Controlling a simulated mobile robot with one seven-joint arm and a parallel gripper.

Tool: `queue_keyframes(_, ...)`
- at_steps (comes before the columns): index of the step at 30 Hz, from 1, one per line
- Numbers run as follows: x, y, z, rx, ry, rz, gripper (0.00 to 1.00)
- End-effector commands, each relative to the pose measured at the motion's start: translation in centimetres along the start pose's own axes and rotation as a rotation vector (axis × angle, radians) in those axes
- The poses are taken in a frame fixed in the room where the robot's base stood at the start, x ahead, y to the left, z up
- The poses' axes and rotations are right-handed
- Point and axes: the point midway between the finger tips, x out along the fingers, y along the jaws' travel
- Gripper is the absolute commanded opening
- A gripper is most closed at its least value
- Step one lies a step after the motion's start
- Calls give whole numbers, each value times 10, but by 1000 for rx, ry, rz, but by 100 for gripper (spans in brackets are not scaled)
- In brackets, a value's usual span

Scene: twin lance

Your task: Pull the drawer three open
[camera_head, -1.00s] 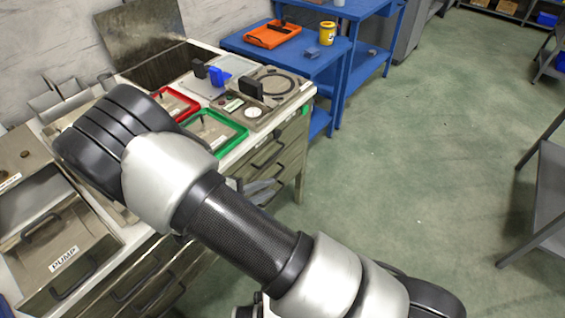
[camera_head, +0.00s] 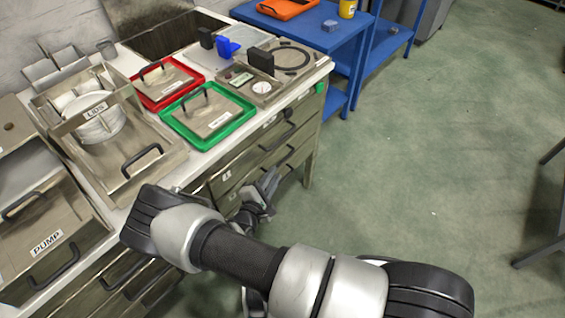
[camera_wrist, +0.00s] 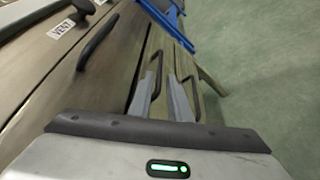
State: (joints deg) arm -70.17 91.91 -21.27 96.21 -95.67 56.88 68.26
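The counter's front has a stack of drawers with dark bar handles. An upper drawer (camera_head: 249,151) and a lower drawer (camera_head: 232,200) sit at the right end, both looking closed. Their small number labels are too blurred to read. My gripper (camera_head: 268,182) is low in front of these drawers, partly hidden by my arm. In the wrist view my gripper (camera_wrist: 163,83) has two grey fingers apart, with nothing visibly held. One dark handle (camera_wrist: 155,68) is close to the left finger and another handle (camera_wrist: 189,93) is close to the right finger. I cannot tell whether they touch.
A blue table (camera_head: 310,40) stands behind. Open green floor (camera_head: 430,170) lies to the right.

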Motion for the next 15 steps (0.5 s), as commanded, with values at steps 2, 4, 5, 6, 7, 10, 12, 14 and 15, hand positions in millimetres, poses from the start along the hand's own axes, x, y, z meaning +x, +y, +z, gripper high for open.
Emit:
queue_keyframes(2, 20, -2, 0, 2, -3, 0, 17)
queue_keyframes(4, 35, -2, 0, 1, -3, 0, 17)
queue_keyframes(5, 41, -2, 0, 2, -3, 0, 17)
queue_keyframes(6, 49, -2, 0, 1, -4, -1, 17)
queue_keyframes(7, 54, -2, 0, 1, -3, -1, 17)
queue_keyframes(10, 69, -2, 0, 1, -3, 0, 17)
queue_keyframes(12, 77, -1, 0, 2, -2, -1, 17)
queue_keyframes(14, 82, -1, 0, 1, -1, -1, 17)
queue_keyframes(15, 84, -1, 0, 1, -1, 0, 17)
